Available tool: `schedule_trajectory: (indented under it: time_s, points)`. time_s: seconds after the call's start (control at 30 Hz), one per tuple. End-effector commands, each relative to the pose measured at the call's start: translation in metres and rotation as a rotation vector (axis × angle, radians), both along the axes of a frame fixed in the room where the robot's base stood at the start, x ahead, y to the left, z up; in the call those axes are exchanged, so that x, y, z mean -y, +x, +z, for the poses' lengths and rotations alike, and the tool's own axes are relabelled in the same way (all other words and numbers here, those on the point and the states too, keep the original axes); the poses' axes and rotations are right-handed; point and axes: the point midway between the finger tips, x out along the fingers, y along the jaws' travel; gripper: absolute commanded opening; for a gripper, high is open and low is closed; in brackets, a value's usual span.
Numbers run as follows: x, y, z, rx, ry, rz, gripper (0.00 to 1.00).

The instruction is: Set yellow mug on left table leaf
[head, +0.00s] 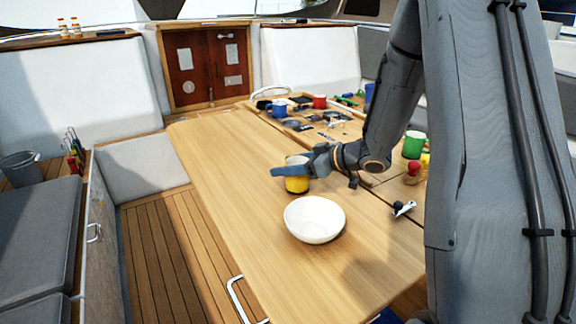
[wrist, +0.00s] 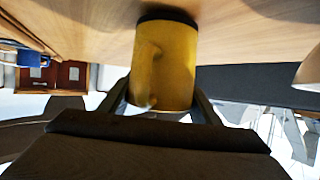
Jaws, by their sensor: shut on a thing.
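The yellow mug (head: 297,183) is in my gripper (head: 293,169), over the left table leaf (head: 225,150) in the head view. It is behind and a little left of the white bowl. My gripper reaches in from the right and is shut on the mug. In the wrist view the mug (wrist: 164,65) fills the middle between the two fingers (wrist: 162,108), with its dark-edged base against or very near the wooden surface. I cannot tell whether it touches the wood.
A white bowl (head: 314,219) stands on the same leaf, close in front of the mug. The centre and right of the table hold a red mug (head: 320,101), a green mug (head: 414,145) and several small tools. The leaf's far part is clear.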

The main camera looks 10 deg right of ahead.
Motion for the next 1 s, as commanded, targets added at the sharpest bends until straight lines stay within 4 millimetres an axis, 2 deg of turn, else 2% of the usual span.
schedule_trajectory:
  time_s: [0.43, 0.47, 0.57, 0.9, 1.0]
  points:
    - [0.0004, 0.0000, -0.0072, 0.000, 0.000, 0.000, 0.32]
    - [0.0004, 0.0000, -0.0070, 0.001, -0.001, 0.000, 0.60]
    - [0.0003, -0.0001, -0.0067, 0.001, -0.001, 0.000, 0.76]
    - [0.0003, 0.0000, -0.0039, 0.002, 0.000, 0.001, 0.76]
    - [0.0073, -0.0046, -0.0006, 0.002, -0.001, -0.002, 0.76]
